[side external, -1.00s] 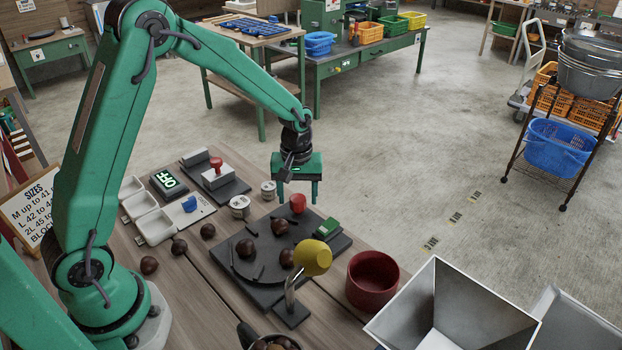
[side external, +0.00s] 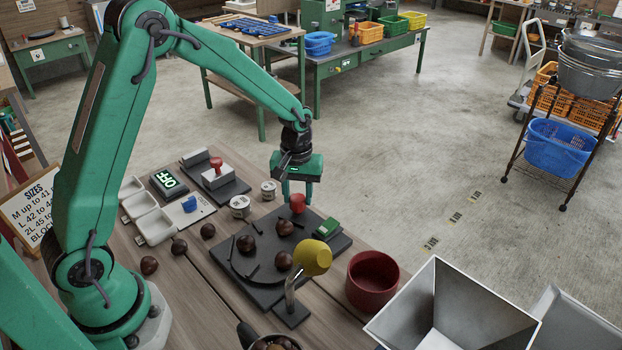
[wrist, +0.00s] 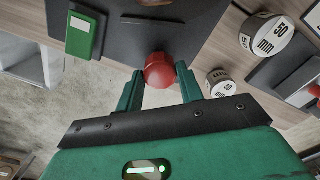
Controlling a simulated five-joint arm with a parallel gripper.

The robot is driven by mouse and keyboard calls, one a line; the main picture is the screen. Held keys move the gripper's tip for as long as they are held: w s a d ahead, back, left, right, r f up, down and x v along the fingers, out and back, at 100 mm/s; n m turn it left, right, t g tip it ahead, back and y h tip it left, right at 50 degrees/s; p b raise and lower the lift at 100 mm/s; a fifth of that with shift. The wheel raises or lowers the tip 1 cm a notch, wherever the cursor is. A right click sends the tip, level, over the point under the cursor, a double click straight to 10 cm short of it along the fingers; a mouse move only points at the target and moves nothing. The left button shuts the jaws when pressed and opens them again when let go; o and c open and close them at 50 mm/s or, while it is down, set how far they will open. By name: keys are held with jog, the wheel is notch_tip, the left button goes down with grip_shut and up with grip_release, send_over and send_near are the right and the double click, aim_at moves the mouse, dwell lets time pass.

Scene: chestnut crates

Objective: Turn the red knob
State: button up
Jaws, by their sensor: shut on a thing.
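The red knob (side external: 297,203) stands at the back edge of a dark plate with a round disc (side external: 262,238) on the workbench. My gripper (side external: 297,196) is above and around it, with its green fingers pointing down. In the wrist view the red knob (wrist: 158,70) sits between the two fingertips of my gripper (wrist: 159,78), one on each side, and the fingers are closed on it. Several brown chestnuts (side external: 246,243) lie on the disc among short dark bars.
A green block (side external: 327,228) sits on the plate close to the knob. A yellow-headed lamp-like post (side external: 313,258) and a dark red bowl (side external: 372,281) stand in front. A metal hopper (side external: 450,310) is at the lower right.

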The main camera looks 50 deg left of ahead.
aim_at(298, 198)
jog(key=m, duration=0.6)
jog(key=shift+m, duration=0.4)
jog(key=m, duration=0.6)
jog(key=shift+m, duration=0.4)
jog(key=o, duration=1)
jog(key=shift+r, duration=3.95)
